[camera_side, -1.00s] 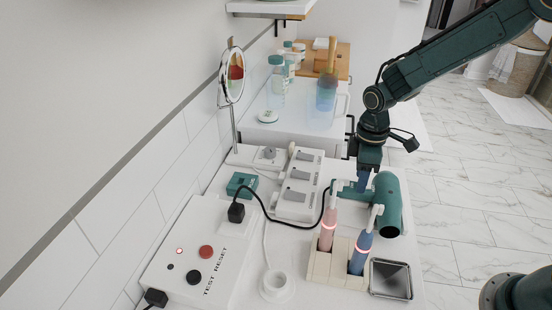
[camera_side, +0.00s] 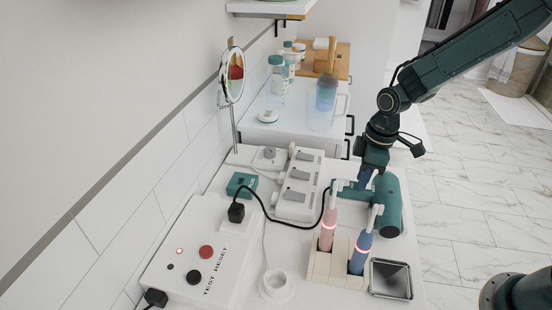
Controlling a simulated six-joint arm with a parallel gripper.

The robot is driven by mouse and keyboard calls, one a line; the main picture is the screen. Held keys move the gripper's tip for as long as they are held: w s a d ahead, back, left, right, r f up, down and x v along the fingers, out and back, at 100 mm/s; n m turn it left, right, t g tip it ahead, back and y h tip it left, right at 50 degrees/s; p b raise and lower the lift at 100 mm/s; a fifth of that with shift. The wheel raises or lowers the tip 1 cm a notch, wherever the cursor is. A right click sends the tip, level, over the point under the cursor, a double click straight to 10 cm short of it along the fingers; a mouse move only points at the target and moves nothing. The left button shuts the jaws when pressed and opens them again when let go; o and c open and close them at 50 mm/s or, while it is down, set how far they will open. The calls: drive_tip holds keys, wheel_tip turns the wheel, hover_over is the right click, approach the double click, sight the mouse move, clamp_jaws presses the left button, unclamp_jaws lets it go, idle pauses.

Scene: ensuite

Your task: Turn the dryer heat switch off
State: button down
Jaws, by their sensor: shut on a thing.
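The teal hair dryer (camera_side: 389,205) lies at the right edge of the white counter, its barrel end towards the camera. My gripper (camera_side: 366,181) points down at the left side of the dryer, against its body. It is shut on a part of the dryer. Its fingertips are small and partly hidden, so the exact grip does not show. I cannot make out the heat switch or its position.
Pink (camera_side: 329,228) and blue (camera_side: 362,248) toothbrushes stand upright in a holder (camera_side: 321,265) just in front of the dryer. A metal tray (camera_side: 391,279) lies beside it. A white power strip (camera_side: 300,187) and a black cable lie left. A TEST/RESET box (camera_side: 199,252) stands front left.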

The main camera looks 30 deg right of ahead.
sight(375, 189)
drive_tip(key=shift+s+d+t+y, duration=0.1)
drive_tip(key=shift+d+t+y, duration=0.05)
drive_tip(key=shift+t+y, duration=0.25)
drive_tip(key=c, duration=1.3)
unclamp_jaws()
drive_tip(key=shift+r, duration=0.15)
drive_tip(key=v, duration=1.3)
drive_tip(key=shift+s+r, duration=0.1)
drive_tip(key=shift+r, duration=0.2)
